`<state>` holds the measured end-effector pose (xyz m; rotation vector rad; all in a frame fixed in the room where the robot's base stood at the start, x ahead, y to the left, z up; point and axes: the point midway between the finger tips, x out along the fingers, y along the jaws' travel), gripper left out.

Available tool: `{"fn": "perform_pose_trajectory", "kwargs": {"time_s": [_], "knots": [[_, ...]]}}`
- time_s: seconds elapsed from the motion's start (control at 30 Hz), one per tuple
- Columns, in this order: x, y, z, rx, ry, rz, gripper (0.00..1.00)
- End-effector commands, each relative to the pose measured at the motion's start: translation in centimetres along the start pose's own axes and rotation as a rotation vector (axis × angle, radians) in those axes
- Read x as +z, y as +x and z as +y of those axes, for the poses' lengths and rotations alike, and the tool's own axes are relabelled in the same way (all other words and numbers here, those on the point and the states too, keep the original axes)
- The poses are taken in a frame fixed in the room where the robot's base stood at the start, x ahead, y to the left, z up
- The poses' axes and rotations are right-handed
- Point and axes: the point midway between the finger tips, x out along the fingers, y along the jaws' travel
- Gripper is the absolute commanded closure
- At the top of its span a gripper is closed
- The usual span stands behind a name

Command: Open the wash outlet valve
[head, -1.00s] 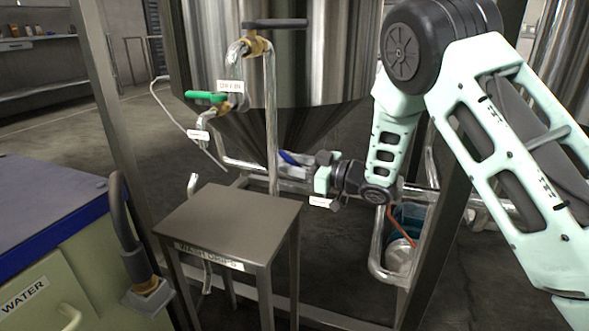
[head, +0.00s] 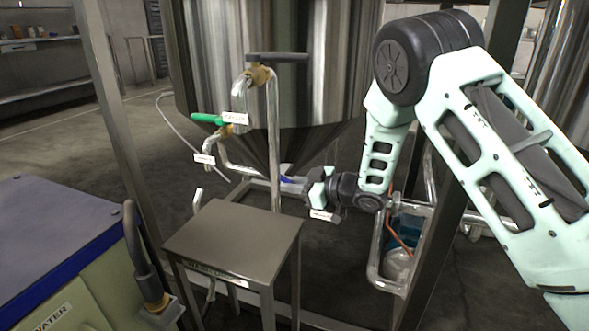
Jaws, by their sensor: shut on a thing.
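A blue valve handle (head: 290,180) shows on the pipework below the steel tank's cone, just left of my gripper. It is small, and most of the valve is hidden behind the gripper. My gripper (head: 306,185) reaches in from the right and is shut at the handle's right end. The fingertips are too small to see clearly. A white label (head: 322,215) hangs just below the gripper; its text is too small to read. I cannot tell from the labels which valve is the wash outlet.
A green-handled valve (head: 207,118) and a dark-handled valve (head: 277,58) sit on pipes at the upper left. A steel stand (head: 235,233) is in front. A blue-edged cabinet (head: 55,240) fills the lower left. A frame post (head: 440,225) stands right of the gripper.

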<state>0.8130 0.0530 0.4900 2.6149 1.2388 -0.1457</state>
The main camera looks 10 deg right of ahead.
Motion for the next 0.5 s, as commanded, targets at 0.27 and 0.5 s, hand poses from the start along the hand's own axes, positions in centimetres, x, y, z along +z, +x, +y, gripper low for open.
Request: {"fn": "perform_pose_trajectory", "kwargs": {"time_s": [0.27, 0.5], "knots": [[0.6, 0.5, -0.1, -0.019, -0.013, -0.12, 1.0], [1.1, 0.7, -0.2, -0.022, -0.017, -0.142, 1.0]]}}
